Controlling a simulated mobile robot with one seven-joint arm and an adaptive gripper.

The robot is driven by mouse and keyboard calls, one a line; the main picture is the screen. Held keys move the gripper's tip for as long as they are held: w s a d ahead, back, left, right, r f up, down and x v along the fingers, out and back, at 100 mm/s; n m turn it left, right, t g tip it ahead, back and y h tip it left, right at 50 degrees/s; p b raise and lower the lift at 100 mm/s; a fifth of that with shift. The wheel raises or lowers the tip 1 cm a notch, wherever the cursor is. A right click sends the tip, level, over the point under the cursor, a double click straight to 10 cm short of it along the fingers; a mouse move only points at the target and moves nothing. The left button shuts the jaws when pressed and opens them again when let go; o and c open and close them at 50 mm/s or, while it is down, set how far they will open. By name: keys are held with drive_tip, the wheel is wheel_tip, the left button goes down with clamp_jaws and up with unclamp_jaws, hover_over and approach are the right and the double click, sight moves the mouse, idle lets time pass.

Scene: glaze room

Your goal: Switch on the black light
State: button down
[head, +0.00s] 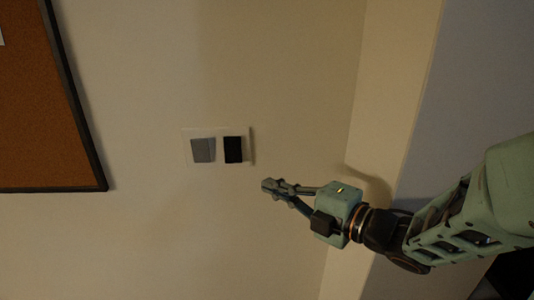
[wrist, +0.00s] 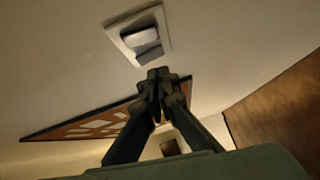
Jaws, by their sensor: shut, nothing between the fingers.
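A pale switch plate (head: 219,163) is on the wall in the head view, with a grey rocker (head: 203,150) on its left and a black rocker (head: 233,149) on its right. My gripper (head: 268,186) is shut and empty, below and to the right of the black rocker, and seems apart from the plate. In the wrist view my gripper's fingertips (wrist: 158,76) are together, with the switch plate (wrist: 117,35) just above them in the picture. No lamp is in view.
A cork board (head: 35,110) with a dark frame hangs on the wall at the left; it also shows in the wrist view (wrist: 95,124). The wall between board and plate is bare. A wall corner (head: 395,100) stands to the right, near my arm.

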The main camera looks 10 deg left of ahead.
drive_tip(key=shift+r, duration=0.15)
drive_tip(key=shift+a, duration=0.15)
drive_tip(key=p, duration=0.2)
approach(230, 161)
drive_tip(key=w+a, duration=0.1)
drive_tip(key=a, duration=0.4)
drive_tip(key=shift+w+f, duration=0.25)
drive_tip(key=shift+w, duration=0.8)
drive_tip(key=shift+f+b, duration=0.1)
drive_tip(key=shift+b, duration=0.2)
